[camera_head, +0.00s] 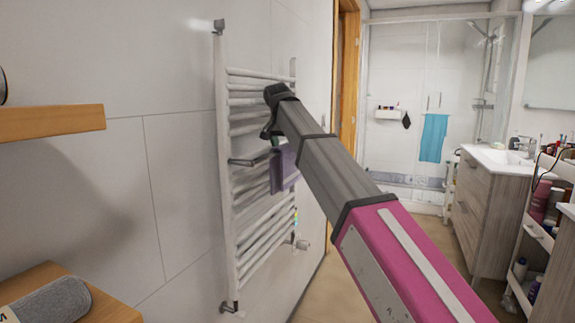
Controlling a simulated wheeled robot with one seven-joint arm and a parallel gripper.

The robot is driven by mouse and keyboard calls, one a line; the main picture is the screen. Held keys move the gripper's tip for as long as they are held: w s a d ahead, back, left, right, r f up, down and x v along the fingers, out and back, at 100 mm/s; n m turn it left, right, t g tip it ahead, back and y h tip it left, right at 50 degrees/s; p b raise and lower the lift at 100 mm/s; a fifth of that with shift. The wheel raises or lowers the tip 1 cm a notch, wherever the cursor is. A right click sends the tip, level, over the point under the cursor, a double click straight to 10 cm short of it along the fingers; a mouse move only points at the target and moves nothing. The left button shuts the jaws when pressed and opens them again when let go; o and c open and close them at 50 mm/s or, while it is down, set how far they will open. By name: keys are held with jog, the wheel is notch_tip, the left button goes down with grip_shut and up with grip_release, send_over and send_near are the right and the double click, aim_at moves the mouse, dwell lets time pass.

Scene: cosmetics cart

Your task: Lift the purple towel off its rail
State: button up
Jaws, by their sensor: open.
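The purple towel (283,172) hangs on the white ladder-style towel radiator (222,130) on the left wall. Its upper right part is hidden behind my arm. A short grey bar (244,161) sticks out from the radiator just left of the towel. My gripper (268,133) is at the far end of my arm, in front of the radiator, above and slightly left of the towel. It is small and dark here and points away from me. It is open, and I see no towel between its fingers; whether it touches the towel is unclear.
Wooden shelves (50,123) stick out at the left; a grey rolled item (50,300) lies on the lower one. A blue towel (433,138) hangs at the shower. A washbasin cabinet (482,205) and a cosmetics cart (540,236) stand right. The floor between is clear.

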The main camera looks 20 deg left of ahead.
jog(key=shift+w+f, duration=0.2)
jog(key=shift+f, duration=0.4)
jog(key=shift+f, duration=0.25)
jog(key=shift+d, duration=0.1)
jog(key=shift+c, duration=0.3)
jog(key=c, duration=1.4)
jog(key=shift+r, duration=0.1)
